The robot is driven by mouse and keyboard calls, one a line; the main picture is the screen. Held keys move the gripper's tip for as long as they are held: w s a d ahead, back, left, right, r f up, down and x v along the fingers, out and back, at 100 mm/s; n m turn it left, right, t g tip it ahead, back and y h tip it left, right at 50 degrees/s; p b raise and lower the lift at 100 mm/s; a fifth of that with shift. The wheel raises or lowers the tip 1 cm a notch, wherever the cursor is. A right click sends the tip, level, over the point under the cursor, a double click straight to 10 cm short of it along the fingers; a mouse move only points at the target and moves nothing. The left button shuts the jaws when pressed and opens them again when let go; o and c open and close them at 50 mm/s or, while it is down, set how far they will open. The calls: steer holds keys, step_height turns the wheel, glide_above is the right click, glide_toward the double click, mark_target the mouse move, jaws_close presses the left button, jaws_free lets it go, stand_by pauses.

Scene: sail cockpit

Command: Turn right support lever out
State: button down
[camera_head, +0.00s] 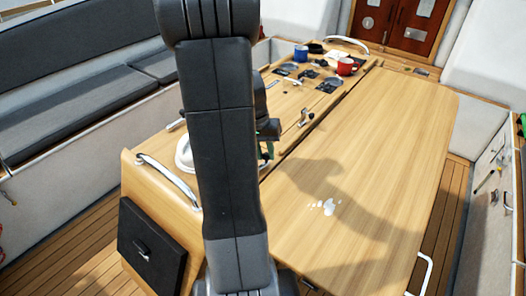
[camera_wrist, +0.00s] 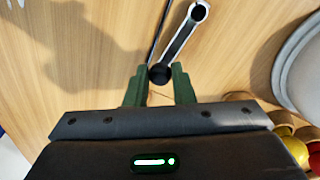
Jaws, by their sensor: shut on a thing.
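In the wrist view, a metal lever (camera_wrist: 183,38) with a pale, ring-like upper end runs down to a black knob (camera_wrist: 160,74). My gripper (camera_wrist: 159,80) has its two green fingers on either side of this knob and is shut on it. The lever lies at a slant beside a dark seam in the wooden table (camera_wrist: 110,25). In the head view, my arm hides most of the gripper; a bit of green finger shows at its right edge. Another small lever or handle (camera_head: 305,117) shows further up by the seam; I cannot tell its exact kind.
The wide table leaf (camera_head: 390,130) is flat, with white spots (camera_head: 328,207) on it. A blue mug (camera_head: 300,53), a red mug (camera_head: 346,66) and small items stand at the far end. A metal handrail (camera_head: 168,180) is at the near left. A grey round thing (camera_wrist: 300,70) is right of the lever.

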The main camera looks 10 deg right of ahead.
steer(key=m, duration=0.1)
steer(key=s+m, duration=0.1)
steer(key=shift+s+d+m+b, duration=0.1)
steer(key=shift+d+m+b, duration=0.3)
steer(key=m, duration=0.1)
steer(key=s+m, duration=0.1)
steer(key=shift+s+d+m+g, duration=0.25)
steer(key=shift+m+g, duration=0.05)
steer(key=shift+g, duration=0.1)
steer(key=s+m, duration=0.1)
steer(key=m, duration=0.1)
steer(key=s+m+y+b, duration=0.1)
steer(key=m, duration=0.1)
steer(key=shift+s+m, duration=0.2)
steer(key=shift+m, duration=0.1)
steer(key=s+m, duration=0.1)
steer(key=m, duration=0.2)
steer(key=shift+s+a+r+g+y, duration=0.1)
steer(key=shift+s+a+g+y, duration=0.2)
steer(key=shift+s+y, duration=0.1)
steer(key=shift+s+a+m+y, duration=0.15)
steer(key=shift+s+a+m, duration=0.15)
steer(key=shift+m, duration=0.55)
steer(key=shift+s+a+m+y, duration=0.2)
steer(key=shift+s+m, duration=0.15)
steer(key=shift+m, duration=0.5)
steer(key=c, duration=1.3)
jaws_free()
steer(key=shift+o, duration=0.2)
